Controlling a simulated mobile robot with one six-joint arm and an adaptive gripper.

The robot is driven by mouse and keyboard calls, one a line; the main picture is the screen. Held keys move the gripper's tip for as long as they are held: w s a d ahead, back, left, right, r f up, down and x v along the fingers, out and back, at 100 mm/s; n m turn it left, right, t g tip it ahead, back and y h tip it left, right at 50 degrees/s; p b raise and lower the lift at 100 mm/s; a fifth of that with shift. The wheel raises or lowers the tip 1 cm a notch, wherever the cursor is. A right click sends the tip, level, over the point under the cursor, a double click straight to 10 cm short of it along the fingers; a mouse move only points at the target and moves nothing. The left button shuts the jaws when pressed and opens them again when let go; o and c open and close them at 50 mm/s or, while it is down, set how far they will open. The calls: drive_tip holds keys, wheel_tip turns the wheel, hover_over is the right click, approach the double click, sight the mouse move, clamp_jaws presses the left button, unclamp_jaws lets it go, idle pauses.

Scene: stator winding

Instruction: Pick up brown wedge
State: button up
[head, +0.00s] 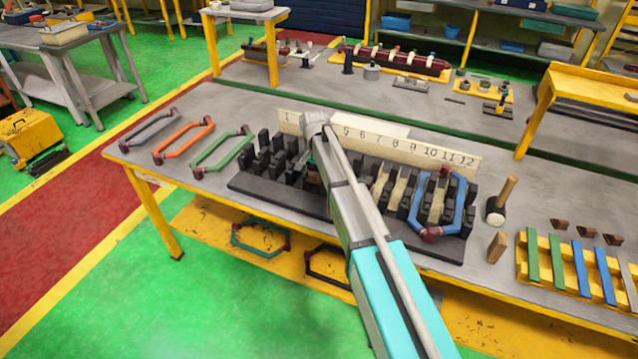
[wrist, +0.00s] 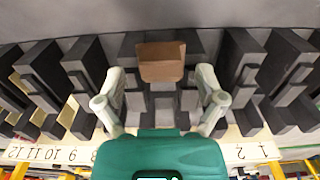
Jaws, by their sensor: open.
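A brown wedge (wrist: 162,62) sits among the dark stator blocks (wrist: 250,70) in the wrist view, its broad face toward the camera. My gripper (wrist: 161,78) is open, with one pale finger on each side of the wedge. Gaps show between the wedge and both fingers, so nothing is held. Several other brown wedges (head: 587,232) lie on the bench at the right.
A numbered strip (head: 440,152) stands behind the slots. A mallet (head: 501,200) stands right of the stator. Grey, orange (head: 184,141) and green coils lie at the left. A yellow rack (head: 540,270) holds coloured strips.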

drive_tip(key=shift+f, duration=0.45)
idle(0.3)
clamp_jaws()
drive_tip(key=shift+r, duration=0.15)
idle(0.4)
wheel_tip(320, 180, up, 3)
drive_tip(key=shift+f+p, duration=0.15)
drive_tip(key=shift+p, duration=1.1)
drive_tip(key=s+d+r+p, duration=0.3)
drive_tip(key=s+r+p, duration=0.7)
drive_tip(key=s, duration=0.3)
drive_tip(key=shift+s, duration=0.4)
